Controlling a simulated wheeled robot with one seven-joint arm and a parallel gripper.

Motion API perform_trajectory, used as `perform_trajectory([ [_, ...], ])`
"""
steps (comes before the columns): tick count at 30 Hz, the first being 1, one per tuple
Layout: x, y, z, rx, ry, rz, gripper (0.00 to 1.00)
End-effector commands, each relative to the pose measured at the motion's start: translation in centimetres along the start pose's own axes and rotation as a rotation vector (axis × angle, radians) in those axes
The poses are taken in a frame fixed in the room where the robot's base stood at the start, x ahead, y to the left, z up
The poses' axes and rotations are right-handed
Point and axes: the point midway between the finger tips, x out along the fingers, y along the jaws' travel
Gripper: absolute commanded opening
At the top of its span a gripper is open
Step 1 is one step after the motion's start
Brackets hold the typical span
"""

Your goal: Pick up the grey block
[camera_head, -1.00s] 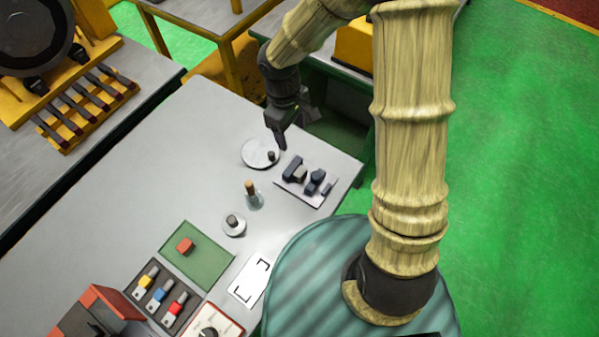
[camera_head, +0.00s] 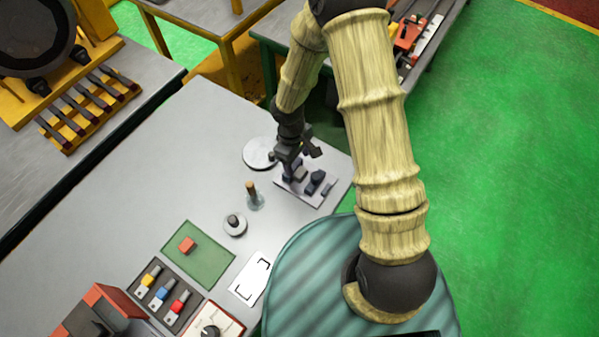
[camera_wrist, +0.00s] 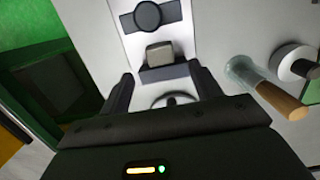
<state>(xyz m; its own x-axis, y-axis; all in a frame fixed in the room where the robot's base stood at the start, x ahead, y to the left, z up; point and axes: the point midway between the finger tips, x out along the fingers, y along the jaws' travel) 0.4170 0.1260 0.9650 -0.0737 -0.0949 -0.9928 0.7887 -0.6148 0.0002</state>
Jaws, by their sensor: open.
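The grey block (camera_wrist: 160,53) sits at a dark holder (camera_wrist: 165,73) on a light plate in the wrist view. The plate (camera_head: 306,197) shows in the head view near the table's far right corner, with dark fixtures on it. My gripper (camera_wrist: 163,82) is open, its two dark fingers pointing toward the block from below in the wrist view. The block appears just ahead of the gap between the fingertips, with nothing held. In the head view my gripper (camera_head: 291,166) is over the plate's left end and largely hides the block there.
A white disc (camera_head: 257,152) lies beside the plate. A glass with a wooden-handled tool (camera_head: 252,190) and a small knobbed disc (camera_head: 235,226) stand nearby. A green mat (camera_head: 208,263) with a red block (camera_head: 187,245) lies nearer. The left table surface is clear.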

Motion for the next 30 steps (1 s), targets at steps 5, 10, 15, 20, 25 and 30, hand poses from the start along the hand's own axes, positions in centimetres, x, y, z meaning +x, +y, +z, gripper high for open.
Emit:
perform_trajectory([
  [5, 0.1, 0.0, 0.0, 0.0, -0.001, 0.0, 0.64],
  [10, 1.4, -0.1, 0.2, -0.001, -0.004, -0.002, 0.64],
  [15, 3.7, -0.1, 0.3, -0.001, -0.004, -0.001, 0.64],
  [20, 5.1, 0.0, 0.3, 0.0, -0.002, 0.0, 0.64],
  [25, 5.2, 0.0, 0.2, 0.0, 0.001, 0.0, 0.64],
  [30, 5.2, 0.0, 0.3, 0.0, 0.0, 0.0, 0.64],
])
